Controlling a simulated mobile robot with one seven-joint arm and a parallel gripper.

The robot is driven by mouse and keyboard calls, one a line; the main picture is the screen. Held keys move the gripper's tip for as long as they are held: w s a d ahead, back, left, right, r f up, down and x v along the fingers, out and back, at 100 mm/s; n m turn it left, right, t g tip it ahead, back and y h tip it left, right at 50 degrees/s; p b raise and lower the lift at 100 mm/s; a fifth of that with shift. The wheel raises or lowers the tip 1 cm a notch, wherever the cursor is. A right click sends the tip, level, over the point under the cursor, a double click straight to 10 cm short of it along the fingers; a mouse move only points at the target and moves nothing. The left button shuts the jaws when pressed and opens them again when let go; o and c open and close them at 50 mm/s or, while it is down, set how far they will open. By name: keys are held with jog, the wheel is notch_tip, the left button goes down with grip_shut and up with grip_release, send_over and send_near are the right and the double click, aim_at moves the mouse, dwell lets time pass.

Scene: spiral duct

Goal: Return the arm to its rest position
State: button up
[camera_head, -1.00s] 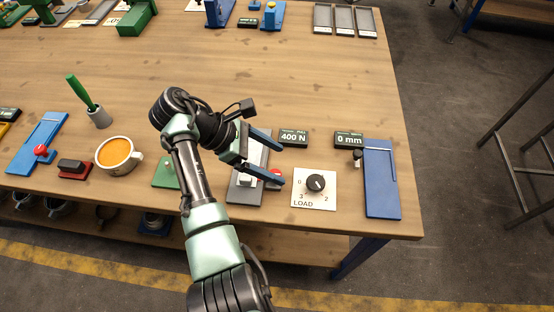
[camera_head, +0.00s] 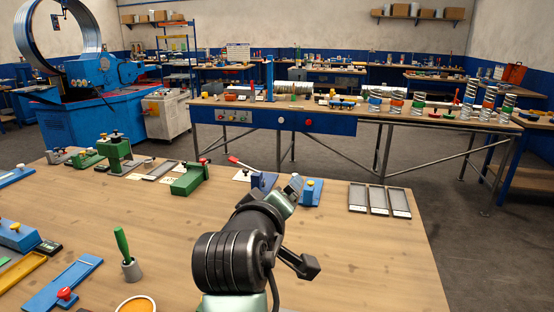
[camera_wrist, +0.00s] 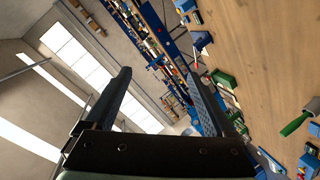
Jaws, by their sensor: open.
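My arm is raised over the near wooden workbench (camera_head: 370,265), seen from behind in the head view. Its end points away from me, and my fingers are mostly hidden behind the wrist there. In the wrist view my gripper (camera_wrist: 160,95) is open, with two dark fingers apart and nothing between them. That view is tilted and looks out across the room, with the bench top at its right.
On the bench stand a green-handled tool in a grey holder (camera_head: 132,270), an orange-filled cup (camera_head: 137,304), a green fixture (camera_head: 190,178) and grey trays (camera_head: 380,199). A farther bench (camera_head: 350,118) and a blue machine (camera_head: 95,110) stand beyond.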

jog(key=s+r+m+t+y, duration=0.1)
jog(key=s+r+m+t, duration=0.2)
jog(key=s+r+t, duration=0.3)
jog(key=s+r+m+t+y, duration=0.2)
jog(key=s+r+m+t, duration=0.2)
jog(key=s+r, duration=1.2)
notch_tip(320, 180, up, 7)
jog(key=t, duration=0.3)
jog(key=shift+s+a+r, duration=0.2)
jog(key=shift+s+a, duration=0.05)
jog(key=shift+s, duration=0.05)
notch_tip(320, 180, down, 64)
jog(key=b, duration=6.3)
jog(key=shift+r+b, duration=0.15)
jog(key=shift+b, duration=0.15)
